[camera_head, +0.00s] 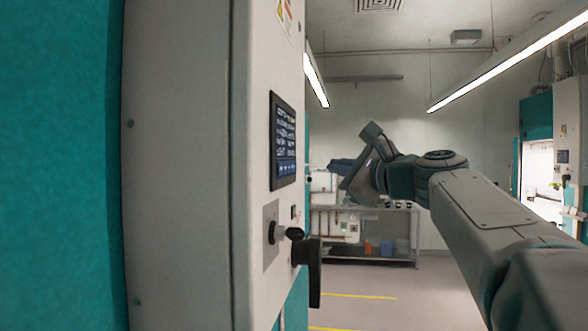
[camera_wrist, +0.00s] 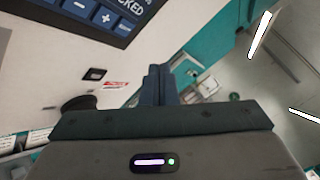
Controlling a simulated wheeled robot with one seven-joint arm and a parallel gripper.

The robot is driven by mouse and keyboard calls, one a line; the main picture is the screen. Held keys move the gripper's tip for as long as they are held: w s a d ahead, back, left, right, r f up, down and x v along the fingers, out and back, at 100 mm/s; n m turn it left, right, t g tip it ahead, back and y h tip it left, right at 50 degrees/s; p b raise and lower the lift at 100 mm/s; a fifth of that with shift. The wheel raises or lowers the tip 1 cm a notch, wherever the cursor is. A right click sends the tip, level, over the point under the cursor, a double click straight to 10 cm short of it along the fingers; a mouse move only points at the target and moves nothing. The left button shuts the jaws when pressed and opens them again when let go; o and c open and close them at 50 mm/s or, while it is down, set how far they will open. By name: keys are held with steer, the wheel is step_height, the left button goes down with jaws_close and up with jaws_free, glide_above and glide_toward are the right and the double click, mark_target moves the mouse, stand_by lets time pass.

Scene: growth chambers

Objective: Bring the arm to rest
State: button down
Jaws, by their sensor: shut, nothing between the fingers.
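My arm reaches in from the lower right of the head view, bent at its far end. My gripper (camera_head: 340,163) is at the arm's far end, to the right of the near chamber's front. In the wrist view its two dark fingers (camera_wrist: 157,84) stand together, shut with nothing between them. The near growth chamber (camera_head: 180,160) fills the left of the head view. Its touch panel (camera_head: 284,140) shows in part in the wrist view (camera_wrist: 100,15), with plus and minus buttons and lettering ending in "CKED". The fingers appear apart from the chamber front.
Below the panel are a dark knob (camera_head: 279,232) and a black handle (camera_head: 314,272) that sticks out. A metal bench (camera_head: 365,258) with equipment stands at the back. Another chamber (camera_head: 537,118) with a bright interior stands at the right. The floor (camera_head: 390,285) in between looks clear.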

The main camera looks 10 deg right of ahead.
steer(key=shift+d+f, duration=0.1)
stand_by(0.6)
steer(key=s+a+f+n+g+h, duration=0.1)
steer(key=s+a+f+n+g, duration=0.15)
steer(key=f, duration=0.55)
steer(key=s+a+f+n+g+h, duration=0.1)
steer(key=s+a+f+n+g, duration=0.2)
steer(key=f, duration=0.5)
steer(key=s+d+f+n+g+h, duration=0.1)
steer(key=s+f+n+g+h, duration=0.1)
steer(key=s+f+n, duration=0.3)
steer(key=s+d+f+n+g+h, duration=0.1)
steer(key=s+f+n+g+h, duration=0.1)
steer(key=s+f+n, duration=0.3)
steer(key=s+d+f+n+g+h, duration=0.1)
steer(key=s+f+n, duration=0.4)
steer(key=s+f, duration=0.5)
step_height(320, 180, down, 10)
steer(key=shift+s+d+r+n+g+h, duration=0.25)
steer(key=shift+s+d+n+g+h, duration=0.25)
steer(key=shift+g, duration=0.75)
steer(key=shift+w+a, duration=0.1)
steer(key=shift+a, duration=0.1)
